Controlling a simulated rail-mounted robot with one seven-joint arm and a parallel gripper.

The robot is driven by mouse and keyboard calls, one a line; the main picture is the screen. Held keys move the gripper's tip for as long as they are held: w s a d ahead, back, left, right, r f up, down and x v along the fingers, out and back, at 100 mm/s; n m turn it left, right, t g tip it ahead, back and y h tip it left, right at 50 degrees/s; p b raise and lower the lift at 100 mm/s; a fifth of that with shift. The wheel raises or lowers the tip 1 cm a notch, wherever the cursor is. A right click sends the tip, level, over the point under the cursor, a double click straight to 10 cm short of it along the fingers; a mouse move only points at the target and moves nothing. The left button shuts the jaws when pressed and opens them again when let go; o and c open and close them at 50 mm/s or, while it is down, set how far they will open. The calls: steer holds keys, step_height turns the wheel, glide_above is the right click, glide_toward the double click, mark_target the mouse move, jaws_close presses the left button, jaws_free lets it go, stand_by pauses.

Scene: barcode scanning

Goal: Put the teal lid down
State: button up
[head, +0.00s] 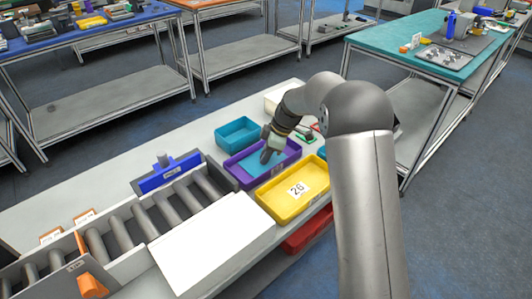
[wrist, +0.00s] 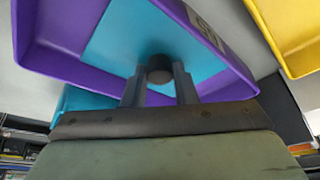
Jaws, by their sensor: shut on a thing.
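The teal lid (wrist: 122,38) is a flat teal plate with a dark round knob (wrist: 160,68). My gripper (wrist: 158,78) is shut on the knob, one finger on each side. In the head view, my gripper (head: 267,154) is over the purple tray (head: 237,179), and the lid (head: 255,167) shows within its walls. The purple tray fills much of the wrist view (wrist: 58,60). I cannot tell whether the lid touches the tray floor. Part of the lid is hidden by my gripper.
An open teal bin (head: 238,133) stands behind the purple tray. A yellow tray (head: 282,203) with a "26" card is beside it at the front right, with a red bin (head: 306,232) below. A roller conveyor (head: 170,212) and a white panel (head: 212,248) lie to the left.

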steer(key=shift+f, duration=0.25)
steer(key=o, duration=1)
steer(key=shift+r, duration=0.1)
steer(key=shift+r, duration=0.1)
